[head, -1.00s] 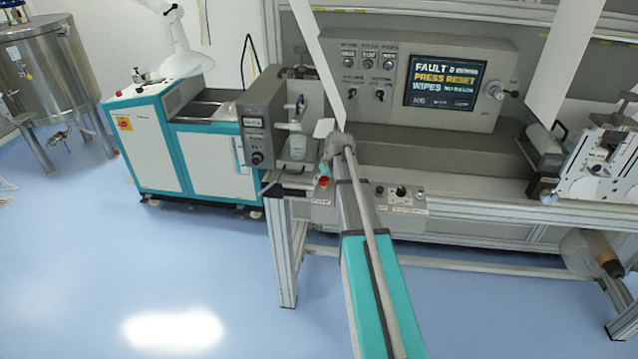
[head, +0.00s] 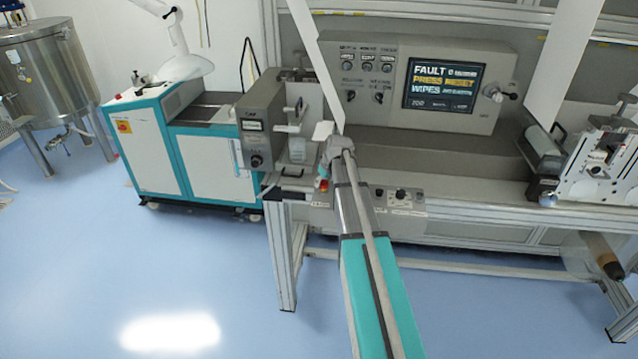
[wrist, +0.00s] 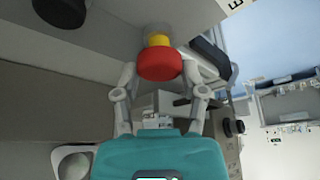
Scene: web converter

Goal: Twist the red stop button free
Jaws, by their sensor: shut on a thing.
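The red stop button (wrist: 159,65) shows in the wrist view as a round red cap on a yellow collar, mounted on a grey panel. In the head view a small part of the red button (head: 322,185) shows beside the end of my arm. My gripper (wrist: 159,72) is shut on the button, with one finger on each side of the cap. In the head view my wrist hides most of the gripper. I cannot tell from these frames how far the cap is turned.
A black knob (wrist: 62,10) stands near the button in the wrist view. A control panel (head: 365,118) with a screen (head: 441,85) reading FAULT and PRESS RESET is behind. A grey control box (head: 258,130) stands left of my wrist. Blue floor is clear at the left.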

